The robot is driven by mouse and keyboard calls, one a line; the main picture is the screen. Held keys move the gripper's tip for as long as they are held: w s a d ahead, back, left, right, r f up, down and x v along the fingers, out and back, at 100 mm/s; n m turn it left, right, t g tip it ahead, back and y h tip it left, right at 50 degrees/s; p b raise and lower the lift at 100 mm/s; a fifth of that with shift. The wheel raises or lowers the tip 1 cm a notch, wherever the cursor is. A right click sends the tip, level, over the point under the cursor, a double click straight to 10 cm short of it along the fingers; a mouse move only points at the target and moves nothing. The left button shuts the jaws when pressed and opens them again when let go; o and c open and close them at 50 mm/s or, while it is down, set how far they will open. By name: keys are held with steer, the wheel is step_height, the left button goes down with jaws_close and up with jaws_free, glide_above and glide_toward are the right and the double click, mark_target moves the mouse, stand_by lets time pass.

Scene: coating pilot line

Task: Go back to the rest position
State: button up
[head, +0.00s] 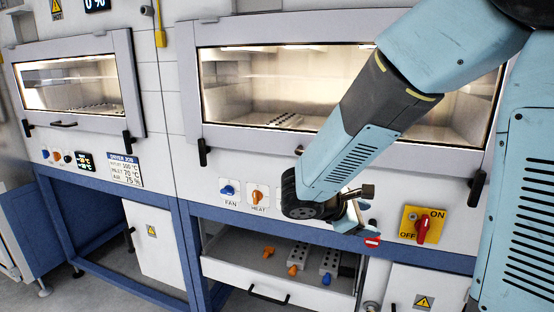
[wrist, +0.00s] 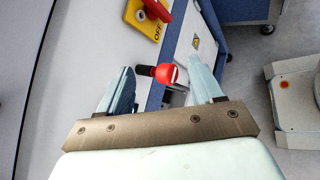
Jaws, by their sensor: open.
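My gripper (head: 358,214) is in front of the right oven's lower panel in the head view, partly hidden by my own wrist. In the wrist view its two pale fingers (wrist: 163,72) are spread apart, with nothing gripped.
A yellow switch plate (head: 410,236) with a red handle (head: 423,229) stands right of my gripper. An open drawer (head: 232,273) with orange and blue parts sticks out below. Two closed oven windows and FAN and HEAT knobs (head: 257,196) are on the white wall.

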steer(key=s+d+r+m+g+y, duration=0.3)
steer(key=s+d+r+m+y, duration=0.15)
steer(key=s+m, duration=0.45)
steer(key=s+a+r+m+t+y, duration=0.2)
steer(key=s+r+m+t+y, duration=0.1)
steer(key=s+r+m+y, duration=0.2)
steer(key=shift+s+r+m+t+y, duration=0.3)
steer(key=shift+r+m+t+y, duration=0.25)
steer(key=shift+m, duration=0.65)
